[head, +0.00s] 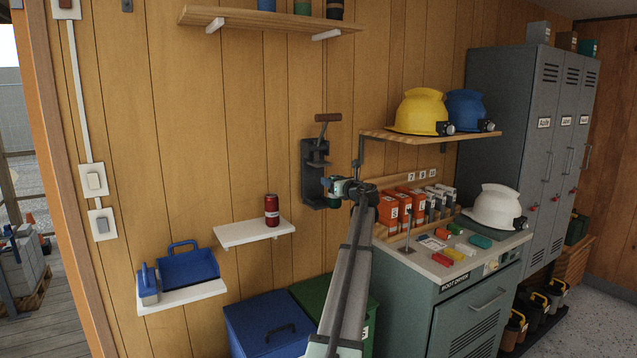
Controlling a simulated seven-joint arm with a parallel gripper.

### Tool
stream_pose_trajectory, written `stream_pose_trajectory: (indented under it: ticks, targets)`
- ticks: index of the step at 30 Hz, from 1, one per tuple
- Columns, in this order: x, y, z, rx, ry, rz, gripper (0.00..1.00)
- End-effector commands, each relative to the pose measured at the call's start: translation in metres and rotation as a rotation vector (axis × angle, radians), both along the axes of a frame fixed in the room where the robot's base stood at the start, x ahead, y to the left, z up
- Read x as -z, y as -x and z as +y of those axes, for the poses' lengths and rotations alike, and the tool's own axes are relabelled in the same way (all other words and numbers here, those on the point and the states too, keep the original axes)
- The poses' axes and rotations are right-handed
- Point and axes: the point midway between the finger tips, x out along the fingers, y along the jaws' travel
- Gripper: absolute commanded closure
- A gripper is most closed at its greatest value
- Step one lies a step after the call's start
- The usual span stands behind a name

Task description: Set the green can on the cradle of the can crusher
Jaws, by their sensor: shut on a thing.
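The can crusher (311,178) is a dark grey device on the wood-panelled wall, with a brown-handled lever (328,117) sticking out at its top. My gripper (334,187) is just in front of the crusher's lower right side, seen from behind. It is shut on the green can (334,202), of which only a small green part shows below the gripper. The rest of the can is hidden by my gripper. The crusher's cradle is partly hidden too, and I cannot tell whether the can touches it.
A red can (272,211) stands on a small white shelf (240,235) to the left. Blue (265,325) and green (310,296) bins stand below. To the right are a cabinet (405,310) with orange boxes and a shelf (385,134) with helmets.

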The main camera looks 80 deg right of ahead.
Motion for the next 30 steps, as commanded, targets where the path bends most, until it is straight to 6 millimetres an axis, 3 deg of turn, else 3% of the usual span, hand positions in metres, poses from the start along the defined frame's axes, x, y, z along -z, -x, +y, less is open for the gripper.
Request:
stream_pose_trajectory:
  ticks: [1, 7, 17, 26, 30]
  targets:
    - [-0.001, -0.009, -0.012, -0.002, -0.001, 0.001, 0.94]
    - [-0.001, -0.035, -0.036, -0.001, 0.001, 0.001, 0.94]
    - [0.000, -0.048, -0.048, 0.000, 0.001, 0.001, 0.94]
    - [-0.001, -0.077, -0.079, -0.001, 0.001, 0.001, 0.94]
    - [0.015, -0.076, -0.076, 0.002, -0.001, -0.001, 0.94]
